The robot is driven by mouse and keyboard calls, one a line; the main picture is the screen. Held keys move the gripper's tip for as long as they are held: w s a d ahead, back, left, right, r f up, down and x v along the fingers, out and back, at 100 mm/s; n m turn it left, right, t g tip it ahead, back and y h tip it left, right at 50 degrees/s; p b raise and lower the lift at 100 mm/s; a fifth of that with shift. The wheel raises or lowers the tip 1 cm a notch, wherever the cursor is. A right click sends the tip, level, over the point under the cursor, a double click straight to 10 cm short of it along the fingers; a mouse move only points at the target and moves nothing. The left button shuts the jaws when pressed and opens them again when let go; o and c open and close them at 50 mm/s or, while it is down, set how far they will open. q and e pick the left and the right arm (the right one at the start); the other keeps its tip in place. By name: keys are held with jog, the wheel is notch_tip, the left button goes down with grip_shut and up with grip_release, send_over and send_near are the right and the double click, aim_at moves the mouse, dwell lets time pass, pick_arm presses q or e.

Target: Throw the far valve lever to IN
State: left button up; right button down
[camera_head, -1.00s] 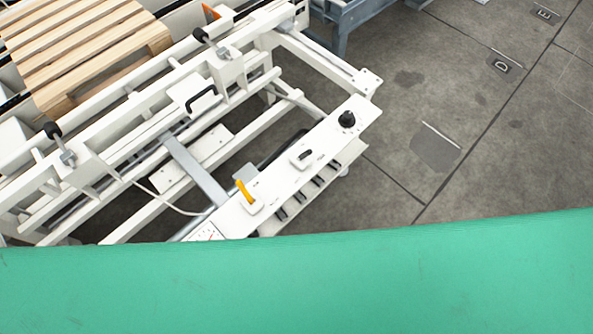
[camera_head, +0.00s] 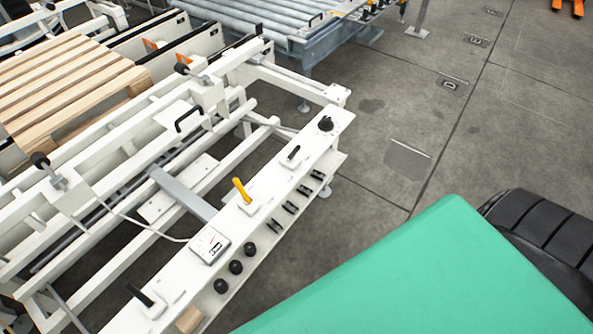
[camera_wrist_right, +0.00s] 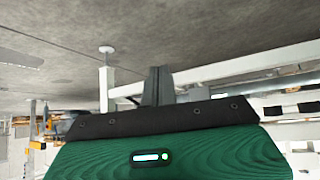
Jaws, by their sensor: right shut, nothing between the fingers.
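A white control panel (camera_head: 262,215) runs diagonally along the near side of the machine in the head view. It carries a yellow lever (camera_head: 242,191), a black lever (camera_head: 293,153) farther up, a black knob (camera_head: 325,123) at its far end and another black lever (camera_head: 140,296) at its near end. Two black-knobbed levers, one near (camera_head: 40,160) and one far (camera_head: 182,68), stand on the frame behind. The labels are too small to read. My right gripper (camera_wrist_right: 158,73) is shut and empty in the wrist view, apart from any lever. My left gripper is out of view.
A wooden pallet (camera_head: 65,85) lies on the machine at left. A roller conveyor (camera_head: 275,25) stands at the back. A gauge box (camera_head: 209,245) and several black buttons and switches sit on the panel. Grey floor (camera_head: 400,120) is open to the right.

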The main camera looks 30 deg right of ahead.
aim_at(294, 153)
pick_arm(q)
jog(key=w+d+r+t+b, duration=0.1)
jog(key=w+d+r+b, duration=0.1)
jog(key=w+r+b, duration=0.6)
pick_arm(e)
jog(key=w+d+r+t, duration=0.3)
jog(key=w+r+t, duration=0.1)
jog(key=w+r, duration=0.3)
jog(key=w+d+r+t, duration=0.2)
jog(key=w+r+t, duration=0.2)
jog(key=w+r, duration=0.3)
pick_arm(q)
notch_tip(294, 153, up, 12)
jog(key=b, duration=0.5)
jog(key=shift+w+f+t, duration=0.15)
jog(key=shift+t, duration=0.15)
pick_arm(e)
notch_tip(294, 153, up, 18)
jog(key=w+t+y, duration=0.2)
jog(key=t+y, duration=0.2)
jog(key=t, duration=0.2)
jog(key=shift+w+d+f+n, duration=0.2)
jog(key=shift+w+n, duration=0.1)
jog(key=shift+w, duration=0.05)
